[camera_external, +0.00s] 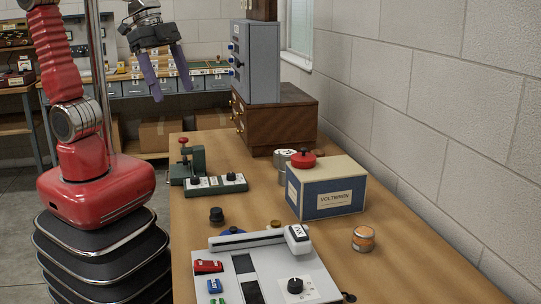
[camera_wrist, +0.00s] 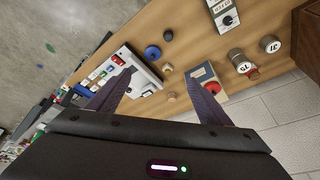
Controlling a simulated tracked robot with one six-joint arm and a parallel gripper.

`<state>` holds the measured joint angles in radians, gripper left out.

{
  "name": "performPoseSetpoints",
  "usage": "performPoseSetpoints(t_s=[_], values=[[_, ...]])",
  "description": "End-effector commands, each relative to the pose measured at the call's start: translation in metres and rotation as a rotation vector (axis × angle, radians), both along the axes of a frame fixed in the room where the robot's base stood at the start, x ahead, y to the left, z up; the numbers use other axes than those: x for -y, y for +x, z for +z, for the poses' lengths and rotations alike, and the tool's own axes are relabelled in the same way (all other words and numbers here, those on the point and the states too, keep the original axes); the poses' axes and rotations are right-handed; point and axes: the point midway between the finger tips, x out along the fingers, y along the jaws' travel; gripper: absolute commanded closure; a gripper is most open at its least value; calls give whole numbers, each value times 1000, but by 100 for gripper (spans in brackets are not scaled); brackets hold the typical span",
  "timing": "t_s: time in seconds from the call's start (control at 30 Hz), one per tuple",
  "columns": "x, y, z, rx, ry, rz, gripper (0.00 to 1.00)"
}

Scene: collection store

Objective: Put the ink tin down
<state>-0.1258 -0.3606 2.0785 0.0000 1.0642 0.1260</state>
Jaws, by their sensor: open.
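A small orange-brown tin with a pale label (camera_external: 362,239) stands upright on the bench, right of the grey panel device. Its label is too small to read, so I cannot tell for certain that it is the ink tin. It also seems to show as a small brown round thing in the wrist view (camera_wrist: 172,96). My gripper (camera_external: 172,92) is raised at the upper left, well away from the tin. In the wrist view its two dark fingers (camera_wrist: 163,78) are spread, with nothing held between them.
The wooden bench (camera_external: 420,275) carries the panel device (camera_external: 318,268), a blue and cream box with a red top (camera_external: 325,190), a green device (camera_external: 215,186) and a black knob (camera_external: 216,215). A wooden cabinet (camera_external: 285,120) stands behind. A block wall bounds the right.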

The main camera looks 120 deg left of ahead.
Motion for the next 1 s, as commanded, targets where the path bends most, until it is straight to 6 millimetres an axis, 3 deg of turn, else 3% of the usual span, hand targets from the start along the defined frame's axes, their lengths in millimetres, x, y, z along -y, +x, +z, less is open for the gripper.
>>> performPoseSetpoints(t_s=[0.2, 0.5, 0.7, 1.0], values=[[23, -45, -20, 55, -13, -5, 27], [45, -96, -57, 120, -37, -11, 27], [49, -107, -67, 135, -44, -11, 27], [49, -107, -67, 135, -44, -11, 27]])
